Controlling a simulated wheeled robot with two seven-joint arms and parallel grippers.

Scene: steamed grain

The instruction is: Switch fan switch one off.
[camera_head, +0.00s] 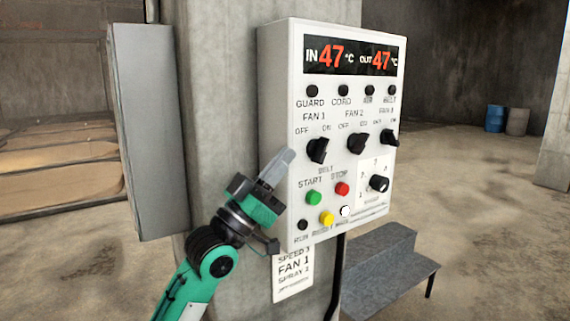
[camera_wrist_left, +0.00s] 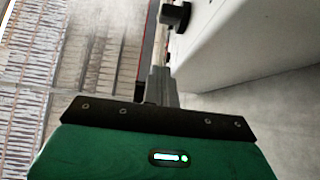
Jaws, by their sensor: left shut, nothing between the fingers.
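The white control panel (camera_head: 345,130) is fixed on a concrete pillar. The fan 1 switch (camera_head: 317,149) is a black rotary knob under the FAN 1 label, with OFF to its left and ON to its right. Its pointer looks tilted toward the upper right, on the ON side. My left gripper (camera_head: 278,166) is shut and empty, just left of the panel and slightly below the fan 1 knob, apart from it. In the left wrist view my shut fingers (camera_wrist_left: 159,85) are beside the panel's side, with a black knob (camera_wrist_left: 175,16) beyond them. My right gripper is not in view.
The fan 2 knob (camera_head: 357,142) and fan 3 knob (camera_head: 390,137) are to the right. Below are green (camera_head: 313,198), red (camera_head: 342,188) and yellow (camera_head: 327,219) buttons. A grey box (camera_head: 150,130) stands left of the pillar. Grey steps (camera_head: 390,270) stand below right.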

